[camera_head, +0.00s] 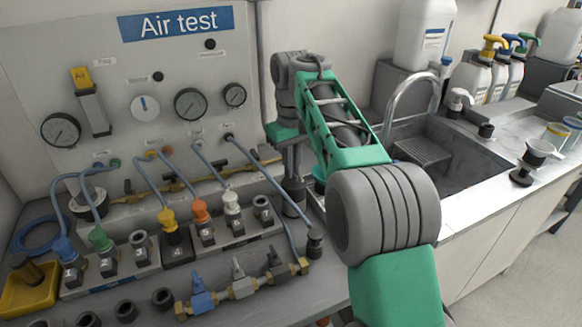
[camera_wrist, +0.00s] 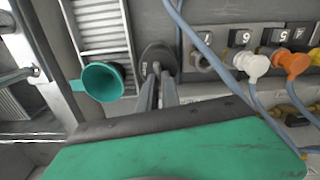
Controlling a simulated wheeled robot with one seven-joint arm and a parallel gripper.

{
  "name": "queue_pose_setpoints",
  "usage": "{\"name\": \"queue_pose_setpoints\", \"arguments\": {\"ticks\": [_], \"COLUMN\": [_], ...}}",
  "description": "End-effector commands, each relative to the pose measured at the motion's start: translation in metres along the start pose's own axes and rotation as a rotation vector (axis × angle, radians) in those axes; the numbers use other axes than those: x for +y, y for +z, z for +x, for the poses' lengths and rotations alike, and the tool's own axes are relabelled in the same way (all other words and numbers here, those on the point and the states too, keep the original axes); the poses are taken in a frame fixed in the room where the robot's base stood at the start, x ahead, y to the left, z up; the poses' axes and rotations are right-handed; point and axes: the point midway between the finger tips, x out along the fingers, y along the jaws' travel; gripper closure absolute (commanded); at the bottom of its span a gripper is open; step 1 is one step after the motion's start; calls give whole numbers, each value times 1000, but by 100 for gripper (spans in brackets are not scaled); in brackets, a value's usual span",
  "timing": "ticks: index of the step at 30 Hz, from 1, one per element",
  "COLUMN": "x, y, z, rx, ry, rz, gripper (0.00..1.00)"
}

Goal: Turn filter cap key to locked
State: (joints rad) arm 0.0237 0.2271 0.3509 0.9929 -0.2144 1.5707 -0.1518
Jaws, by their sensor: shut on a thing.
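In the wrist view, my gripper (camera_wrist: 157,78) points at a round dark grey cap (camera_wrist: 152,54), which I take to be the filter cap. Its two fingers are close together over the cap's middle, shut on what looks like its narrow key. The fingers cover the key, so its angle and any lock mark cannot be read. In the head view, my gripper (camera_head: 293,180) reaches down at the right end of the numbered sockets, beside the sink. The cap is mostly hidden there by the gripper and arm.
A teal funnel (camera_wrist: 103,82) stands close left of the cap, by a ribbed metal drainer (camera_wrist: 100,25). Numbered sockets with orange (camera_wrist: 291,62) and white (camera_wrist: 257,65) plugs and blue hoses lie to the right. The Air test panel (camera_head: 150,90) rises behind; the sink (camera_head: 450,155) is right.

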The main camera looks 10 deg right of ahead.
Motion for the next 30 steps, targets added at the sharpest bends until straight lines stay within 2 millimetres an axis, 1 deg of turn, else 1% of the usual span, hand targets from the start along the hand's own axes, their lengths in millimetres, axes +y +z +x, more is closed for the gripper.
{"name": "queue_pose_setpoints", "arguments": {"ticks": [6, 12, 27, 28, 30], "x": [1, 2, 2, 2, 2], "y": [0, 0, 0, 0, 0], "z": [0, 0, 0, 0, 0], "rx": [-1, -1, 0, 0, 0], "ry": [0, 0, 0, 0, 0], "rz": [125, 188, 207, 207, 207], "gripper": [100, 100, 100, 90, 85]}}
